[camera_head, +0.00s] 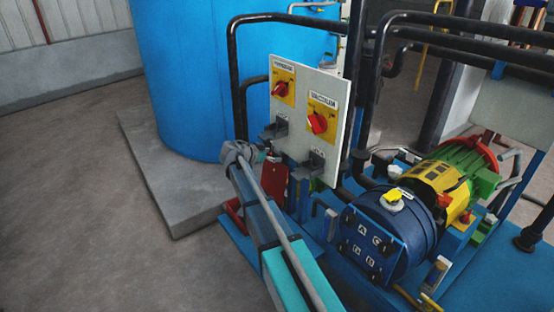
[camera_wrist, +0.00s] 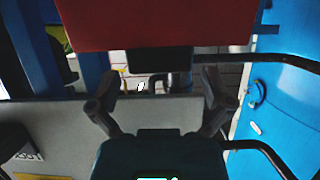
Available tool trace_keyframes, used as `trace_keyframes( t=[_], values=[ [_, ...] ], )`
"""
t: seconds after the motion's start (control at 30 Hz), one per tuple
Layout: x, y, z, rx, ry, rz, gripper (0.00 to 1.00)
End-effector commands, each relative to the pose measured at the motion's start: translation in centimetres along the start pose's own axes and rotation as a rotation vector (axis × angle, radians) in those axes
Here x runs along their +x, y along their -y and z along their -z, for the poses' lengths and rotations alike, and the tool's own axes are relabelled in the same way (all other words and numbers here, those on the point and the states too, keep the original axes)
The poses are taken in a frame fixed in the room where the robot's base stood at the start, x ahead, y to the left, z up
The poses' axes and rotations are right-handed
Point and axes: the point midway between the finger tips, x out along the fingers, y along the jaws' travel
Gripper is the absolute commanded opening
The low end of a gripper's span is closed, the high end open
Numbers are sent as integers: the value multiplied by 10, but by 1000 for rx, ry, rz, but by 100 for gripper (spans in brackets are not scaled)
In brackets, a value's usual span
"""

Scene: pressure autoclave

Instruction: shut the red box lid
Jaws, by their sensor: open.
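A red flat piece (camera_head: 274,183), apparently part of the red box, shows below the left side of the white control panel. I cannot tell whether it is the lid or the box body, nor how far the lid stands open. In the wrist view a broad red surface (camera_wrist: 150,24) fills the top, with a dark block below its lower edge. My gripper (camera_wrist: 158,98) is open, its two fingers spread with nothing between them, and the red surface lies beyond the fingertips. In the head view my gripper (camera_head: 262,155) is beside the panel's lower left, just above the red piece, partly hidden by my arm.
The white panel (camera_head: 328,94) carries two red rotary switches on yellow plates and grey fittings below. A blue tank (camera_head: 210,80) stands behind. Black pipes run around the panel. A blue motor unit (camera_head: 390,232) stands to the right. Open floor (camera_head: 80,200) lies left.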

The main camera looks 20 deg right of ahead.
Motion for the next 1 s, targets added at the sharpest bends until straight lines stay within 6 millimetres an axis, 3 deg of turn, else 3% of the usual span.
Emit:
trace_keyframes(
  t=[0.2, 0.6, 1.0],
  values=[
    [17, 0, -1, -1, 0, 0, 100],
    [20, 0, 0, -1, 0, 1, 98],
    [19, 0, 0, 0, 0, 1, 24]
  ],
)
